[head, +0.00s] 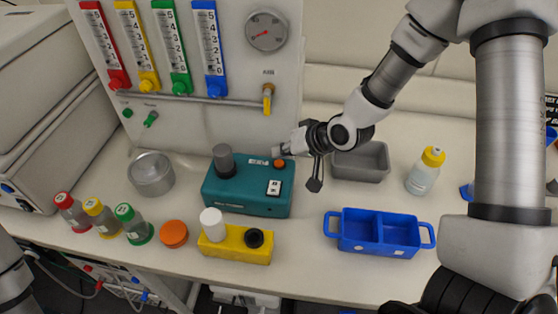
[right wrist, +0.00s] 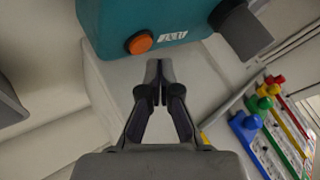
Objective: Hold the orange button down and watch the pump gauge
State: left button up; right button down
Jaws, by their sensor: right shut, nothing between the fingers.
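The orange button (head: 279,163) sits at the back right of the teal pump box (head: 225,200). In the right wrist view the button (right wrist: 140,43) shows whole and uncovered on the teal box (right wrist: 105,25). My left gripper is out of view.
A grey bin (head: 362,162), a blue tray (head: 381,217) and a yellow-capped bottle (head: 424,172) are to the right. A yellow block (head: 238,248) is in front, several capped jars to the left.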

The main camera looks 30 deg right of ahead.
aim_at(282, 164)
notch_tip(282, 164, up, 5)
jog(key=p, duration=0.3)
jog(key=shift+p, duration=0.4)
jog(key=shift+f, duration=0.15)
dwell(0.6)
